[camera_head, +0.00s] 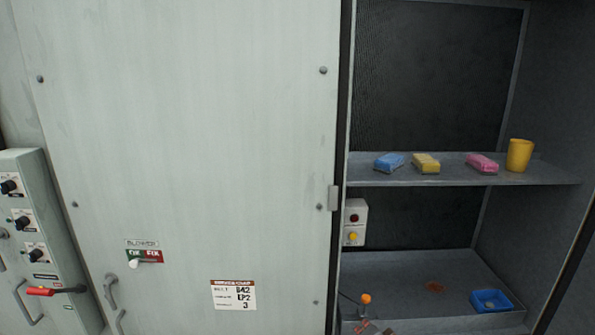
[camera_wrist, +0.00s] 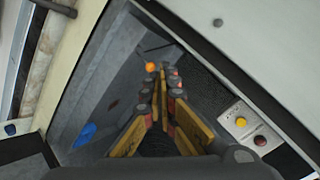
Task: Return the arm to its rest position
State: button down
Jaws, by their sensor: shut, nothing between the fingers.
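My gripper (camera_wrist: 160,88) shows in the wrist view with its yellow-sided fingers together and nothing between them. It is at the open cabinet bay, close to an orange ball knob (camera_wrist: 151,67), which appears just beyond and left of the fingertips. I cannot tell whether they touch. In the head view the knob (camera_head: 365,298) stands on a thin stem at the lower front of the bay. Small red and dark parts at the bottom edge below it are too cropped to identify. The rest of my arm is not clear in the head view.
A button box (camera_head: 354,223) is on the bay's left side. A shelf (camera_head: 450,177) holds blue, yellow and pink sponge-like blocks and a yellow cup (camera_head: 519,155). A blue tray (camera_head: 491,301) sits on the bay floor. A closed panel (camera_head: 190,130) and a control box (camera_head: 40,240) are left.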

jog(key=s+d+f+n+g+b, duration=0.1)
jog(key=s+n+g+b, duration=0.4)
jog(key=s, duration=2.3)
jog(key=n+b, duration=0.5)
jog(key=b, duration=0.4)
jog(key=shift+f+g, duration=0.2)
jog(key=shift+g, duration=0.1)
